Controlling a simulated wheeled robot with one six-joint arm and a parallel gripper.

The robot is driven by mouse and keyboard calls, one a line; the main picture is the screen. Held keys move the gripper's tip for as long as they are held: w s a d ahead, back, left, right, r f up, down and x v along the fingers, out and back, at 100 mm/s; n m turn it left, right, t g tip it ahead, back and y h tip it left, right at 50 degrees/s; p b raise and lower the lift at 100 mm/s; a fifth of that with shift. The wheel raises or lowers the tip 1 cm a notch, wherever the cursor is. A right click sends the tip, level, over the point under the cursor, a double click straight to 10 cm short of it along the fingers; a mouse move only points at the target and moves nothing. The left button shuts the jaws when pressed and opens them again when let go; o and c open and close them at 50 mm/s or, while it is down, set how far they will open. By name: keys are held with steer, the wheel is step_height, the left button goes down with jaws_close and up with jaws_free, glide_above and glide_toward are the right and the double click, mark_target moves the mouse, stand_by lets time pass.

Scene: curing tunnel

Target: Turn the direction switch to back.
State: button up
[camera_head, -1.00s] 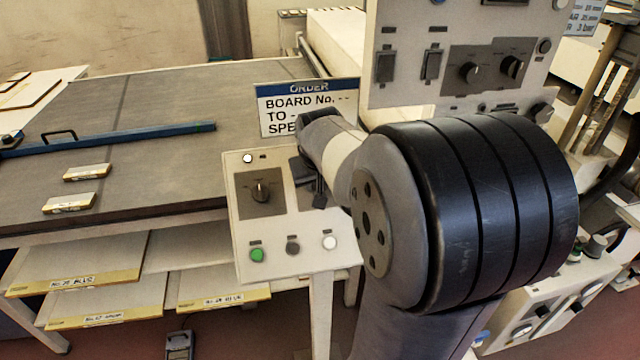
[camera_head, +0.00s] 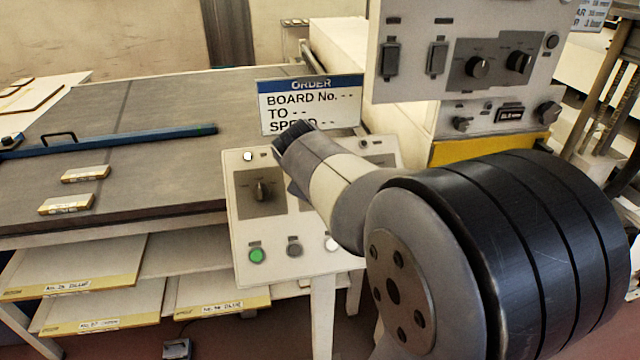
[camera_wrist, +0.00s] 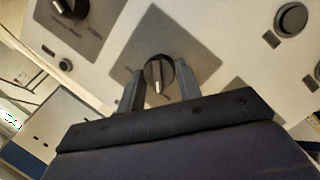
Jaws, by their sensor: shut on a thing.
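In the wrist view a round black knob (camera_wrist: 158,70) with a pale pointer line sits on a grey plate (camera_wrist: 178,38) of the cream control panel. My gripper (camera_wrist: 160,82) has one finger on each side of this knob and is shut on it. The plate's lettering is too small to read, so I cannot tell its switch positions. In the head view the small sloped panel (camera_head: 238,225) stands at the table's front right corner. My arm covers its middle, hiding the held knob and my fingertips.
Another black knob (camera_head: 262,190) is uncovered on the panel's left, above a green button (camera_head: 257,256) and a grey button (camera_head: 294,250). An order sign (camera_head: 310,104) stands just behind. A tall panel with knobs and switches (camera_head: 415,85) rises at the right.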

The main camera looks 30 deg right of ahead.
steer(key=shift+n, duration=0.3)
stand_by(0.4)
steer(key=o, duration=1)
steer(key=shift+r, duration=0.1)
steer(key=v, duration=1)
steer(key=shift+s+a+r, duration=0.15)
steer(key=shift+s+a, duration=0.05)
steer(key=shift+s, duration=0.05)
steer(key=x, duration=1.1)
steer(key=shift+r, duration=0.1)
